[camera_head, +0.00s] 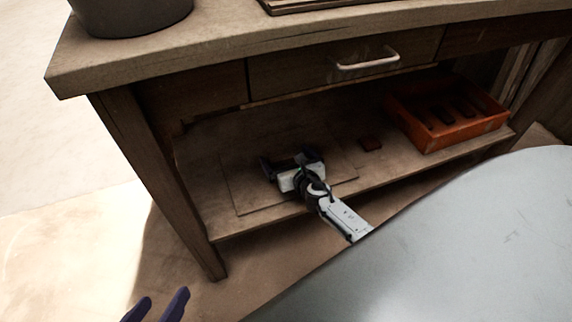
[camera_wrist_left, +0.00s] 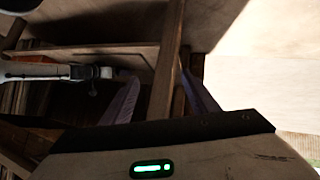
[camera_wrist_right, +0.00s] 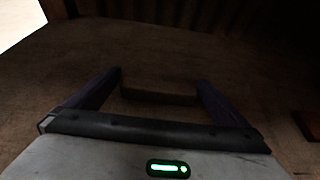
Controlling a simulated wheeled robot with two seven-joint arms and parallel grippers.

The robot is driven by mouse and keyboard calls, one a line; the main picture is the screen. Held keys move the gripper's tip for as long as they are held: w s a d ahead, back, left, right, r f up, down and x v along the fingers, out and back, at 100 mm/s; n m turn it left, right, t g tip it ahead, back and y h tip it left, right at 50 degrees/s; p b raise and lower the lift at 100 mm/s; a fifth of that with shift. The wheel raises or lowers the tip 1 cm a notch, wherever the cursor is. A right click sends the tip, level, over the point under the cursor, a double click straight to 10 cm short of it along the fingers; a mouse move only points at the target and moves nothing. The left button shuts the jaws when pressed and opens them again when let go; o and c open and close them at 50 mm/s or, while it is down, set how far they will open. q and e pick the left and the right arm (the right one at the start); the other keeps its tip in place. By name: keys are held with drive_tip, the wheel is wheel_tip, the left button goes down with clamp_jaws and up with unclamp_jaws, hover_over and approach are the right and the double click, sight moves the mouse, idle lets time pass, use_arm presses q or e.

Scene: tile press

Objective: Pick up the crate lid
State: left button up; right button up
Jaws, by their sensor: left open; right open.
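A flat thin brown board, which looks like the crate lid (camera_head: 250,197), lies on the low shelf under the bench. My right gripper (camera_head: 290,163) is above it, open, and hides part of it. In the right wrist view the open fingers (camera_wrist_right: 160,80) stand either side of a low dark bar (camera_wrist_right: 158,96). I cannot tell whether the fingers touch it. My left gripper (camera_head: 156,306) is open and empty, low in front of the bench's left leg. It also shows open in the left wrist view (camera_wrist_left: 165,88).
An orange crate (camera_head: 467,137) with several dark pieces stands at the shelf's right end. The bench top (camera_head: 225,55) and drawer with a pale handle (camera_head: 367,63) overhang the shelf. A bench leg (camera_head: 160,185) stands left.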

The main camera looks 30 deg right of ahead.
drive_tip(key=c, duration=1.4)
drive_tip(key=shift+w+r, duration=0.1)
drive_tip(key=shift+r, duration=0.1)
